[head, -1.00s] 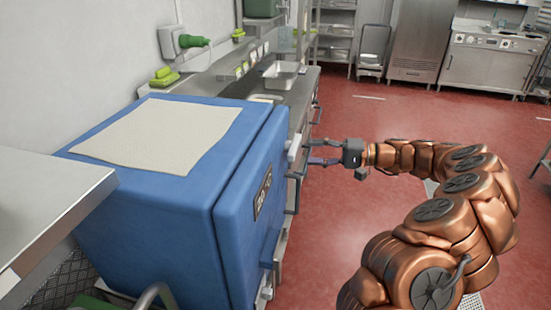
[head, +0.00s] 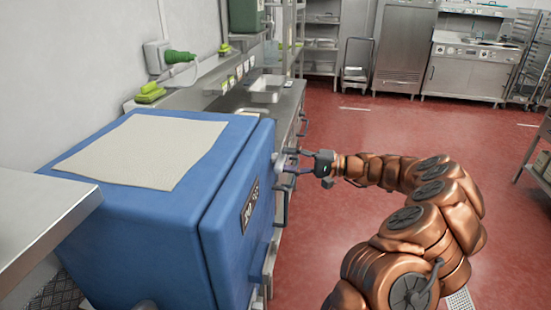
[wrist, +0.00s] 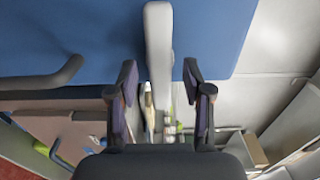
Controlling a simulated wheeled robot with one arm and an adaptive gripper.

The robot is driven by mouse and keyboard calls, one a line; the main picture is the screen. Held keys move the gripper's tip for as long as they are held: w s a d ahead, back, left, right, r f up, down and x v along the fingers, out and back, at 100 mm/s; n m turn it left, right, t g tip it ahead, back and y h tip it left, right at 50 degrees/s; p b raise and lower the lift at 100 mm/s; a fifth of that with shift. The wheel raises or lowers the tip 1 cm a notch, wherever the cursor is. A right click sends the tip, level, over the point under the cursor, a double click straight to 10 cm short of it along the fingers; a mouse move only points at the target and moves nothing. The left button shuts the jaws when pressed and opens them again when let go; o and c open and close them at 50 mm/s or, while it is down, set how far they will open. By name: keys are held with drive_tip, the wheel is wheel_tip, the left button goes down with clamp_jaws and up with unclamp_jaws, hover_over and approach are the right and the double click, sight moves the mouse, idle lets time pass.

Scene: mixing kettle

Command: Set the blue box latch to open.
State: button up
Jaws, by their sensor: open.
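The blue box (head: 110,235) stands at the left in the head view, with a dark label plate (head: 250,206) on its door. It fills the top of the wrist view (wrist: 60,35). Its pale grey latch (wrist: 158,50) is a long bar pointing down the wrist picture from the blue face. The latch also shows small at the door's far edge in the head view (head: 280,161). My gripper (wrist: 160,74) is open, with one finger on each side of the latch and visible gaps between. Its fingers (head: 297,163) overlap the latch area in the head view.
A dark bar handle (wrist: 45,78) sticks out left of my gripper in the wrist view. A beige cloth (head: 145,150) lies on the box. A steel counter with a tray (head: 267,88) runs behind it. Open red floor (head: 400,135) lies to the right.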

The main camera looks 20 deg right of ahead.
drive_tip(key=shift+w+a, duration=0.2)
drive_tip(key=shift+a, duration=0.15)
drive_tip(key=shift+w+a, duration=0.1)
drive_tip(key=shift+a, duration=0.1)
drive_tip(key=shift+w+a+b, duration=0.25)
drive_tip(key=shift+a+b, duration=0.15)
drive_tip(key=shift+c, duration=0.2)
